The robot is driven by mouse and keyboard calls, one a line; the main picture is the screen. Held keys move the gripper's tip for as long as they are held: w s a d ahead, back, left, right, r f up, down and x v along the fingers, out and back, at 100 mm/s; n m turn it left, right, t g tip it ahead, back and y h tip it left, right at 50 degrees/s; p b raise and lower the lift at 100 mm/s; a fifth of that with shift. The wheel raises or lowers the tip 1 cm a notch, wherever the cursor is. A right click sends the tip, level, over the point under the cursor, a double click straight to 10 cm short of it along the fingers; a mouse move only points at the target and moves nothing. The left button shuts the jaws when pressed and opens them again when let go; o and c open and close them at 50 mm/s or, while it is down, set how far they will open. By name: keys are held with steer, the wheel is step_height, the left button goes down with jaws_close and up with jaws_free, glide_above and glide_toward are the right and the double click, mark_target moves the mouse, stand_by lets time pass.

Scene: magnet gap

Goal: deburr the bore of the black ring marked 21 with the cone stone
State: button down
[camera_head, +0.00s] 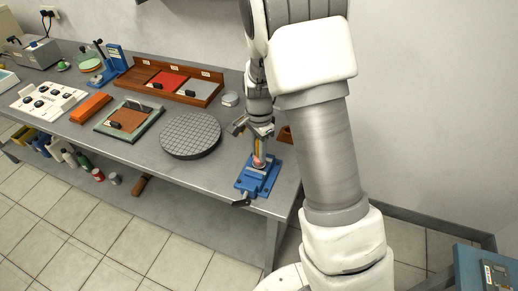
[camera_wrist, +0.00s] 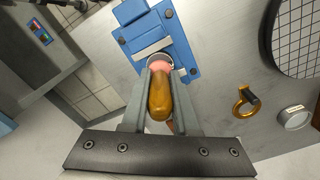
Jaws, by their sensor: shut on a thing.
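My gripper (camera_head: 258,138) is above the blue vise (camera_head: 260,178) at the right end of the bench. In the wrist view my gripper (camera_wrist: 162,76) is shut on the wooden handle (camera_wrist: 160,98) of the cone stone, between both fingers. The stone's pink tip (camera_wrist: 160,64) points down at the vise (camera_wrist: 158,38). A thin grey rim (camera_wrist: 160,55) shows around the tip in the vise's jaws; the tip seems to sit at or in it. I cannot read a mark 21, and the tip and fingers hide most of the ring.
A round gridded plate (camera_head: 190,135) lies left of the vise. A round labelled tin (camera_wrist: 295,118) and a brass-coloured loop with a black part (camera_wrist: 244,102) lie nearby. A wooden tray (camera_head: 170,82) with red and grey pads stands at the back. The vise handle (camera_head: 241,201) overhangs the front edge.

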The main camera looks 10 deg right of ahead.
steer(key=shift+f, duration=0.1)
steer(key=n+b, duration=0.1)
steer(key=n, duration=0.1)
steer(key=shift+n, duration=0.4)
steer(key=n, duration=0.4)
steer(key=shift+b, duration=0.3)
steer(key=m+p, duration=0.1)
steer(key=m, duration=0.4)
steer(key=shift+r, duration=0.2)
steer(key=shift+f+m+p, duration=0.15)
steer(key=shift+m+p, duration=0.2)
steer(key=shift+m, duration=0.55)
